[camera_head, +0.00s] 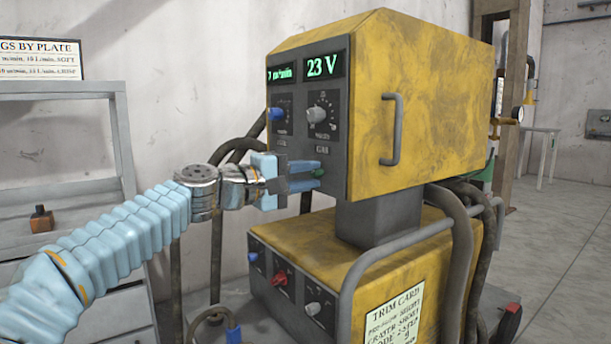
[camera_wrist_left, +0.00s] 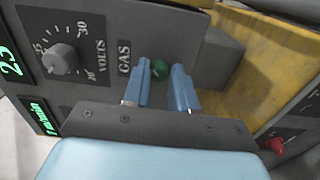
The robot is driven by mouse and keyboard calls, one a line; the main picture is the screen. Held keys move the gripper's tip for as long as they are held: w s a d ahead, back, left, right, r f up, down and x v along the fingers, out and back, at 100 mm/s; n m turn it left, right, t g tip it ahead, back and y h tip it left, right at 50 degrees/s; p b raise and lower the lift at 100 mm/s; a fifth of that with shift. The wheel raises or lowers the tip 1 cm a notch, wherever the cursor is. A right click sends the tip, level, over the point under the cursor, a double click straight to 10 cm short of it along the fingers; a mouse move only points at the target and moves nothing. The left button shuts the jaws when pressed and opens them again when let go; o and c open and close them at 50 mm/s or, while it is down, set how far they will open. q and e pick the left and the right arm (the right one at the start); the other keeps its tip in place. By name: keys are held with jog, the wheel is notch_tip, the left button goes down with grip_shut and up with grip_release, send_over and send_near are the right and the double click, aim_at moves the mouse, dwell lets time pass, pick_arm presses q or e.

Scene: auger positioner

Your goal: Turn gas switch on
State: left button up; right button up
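The gas switch is a small green knob (camera_head: 318,172) on the grey front panel of the yellow machine's upper box (camera_head: 425,110). In the left wrist view the green knob (camera_wrist_left: 159,67) sits beside the "GAS" label (camera_wrist_left: 125,58). My left gripper (camera_head: 314,175) reaches in from the left at the panel. Its two blue fingers (camera_wrist_left: 160,78) are apart, one on each side of the knob, with the knob between their tips. A narrow gap seems to show beside the knob; contact is unclear. My right gripper is not in view.
The volts knob (camera_head: 323,110) and a blue knob (camera_head: 276,114) are above, under displays, one reading 23 V (camera_head: 322,66). The lower yellow box (camera_head: 365,250) has blue, red (camera_head: 280,279) and white knobs. A grey handle (camera_head: 391,130) and hoses are nearby. A shelf (camera_head: 75,190) stands left.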

pick_arm(q)
jog(key=o, duration=0.3)
jog(key=shift+s+a, duration=0.2)
jog(key=shift+a, duration=0.15)
jog(key=b+v, duration=0.2)
jog(key=v, duration=1.1)
jog(key=shift+b, duration=0.35)
